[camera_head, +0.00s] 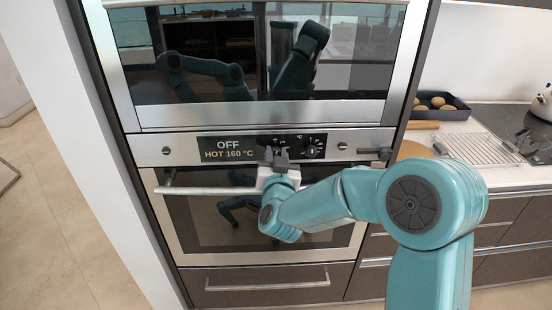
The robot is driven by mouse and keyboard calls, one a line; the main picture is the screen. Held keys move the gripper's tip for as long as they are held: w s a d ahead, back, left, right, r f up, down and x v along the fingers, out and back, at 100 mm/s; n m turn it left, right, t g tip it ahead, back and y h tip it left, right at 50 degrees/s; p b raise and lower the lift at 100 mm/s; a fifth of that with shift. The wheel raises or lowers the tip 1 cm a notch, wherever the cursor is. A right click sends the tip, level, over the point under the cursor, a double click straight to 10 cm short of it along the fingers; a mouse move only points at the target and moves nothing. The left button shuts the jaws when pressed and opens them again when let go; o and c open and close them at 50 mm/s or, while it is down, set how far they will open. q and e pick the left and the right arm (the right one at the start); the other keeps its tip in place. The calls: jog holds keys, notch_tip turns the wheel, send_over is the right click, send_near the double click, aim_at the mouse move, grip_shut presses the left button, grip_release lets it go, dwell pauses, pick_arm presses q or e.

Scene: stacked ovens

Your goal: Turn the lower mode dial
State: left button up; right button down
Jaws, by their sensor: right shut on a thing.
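The lower oven (182,219) has a control strip with a display (230,149) reading OFF and HOT 160 °C. My right gripper (276,153) is in front of the strip, just right of the display. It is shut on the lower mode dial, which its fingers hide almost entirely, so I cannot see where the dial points. A second dark dial (312,147) with markings around it sits just to the right and is free of the gripper. My left gripper is not in view.
The lower oven's bar handle (205,191) runs close below the gripper. An upper oven (345,112) with dark, reflecting glass is above, and a drawer (270,277) is below. A counter at right holds a tray of rolls (437,106), a wire rack (476,149) and a kettle (542,103).

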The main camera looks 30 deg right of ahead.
jog(key=shift+n, duration=1.1)
jog(key=c, duration=0.9)
grip_release()
jog(key=shift+s, duration=0.1)
jog(key=b+v, duration=0.5)
jog(key=v, duration=1.1)
jog(key=shift+s, duration=0.15)
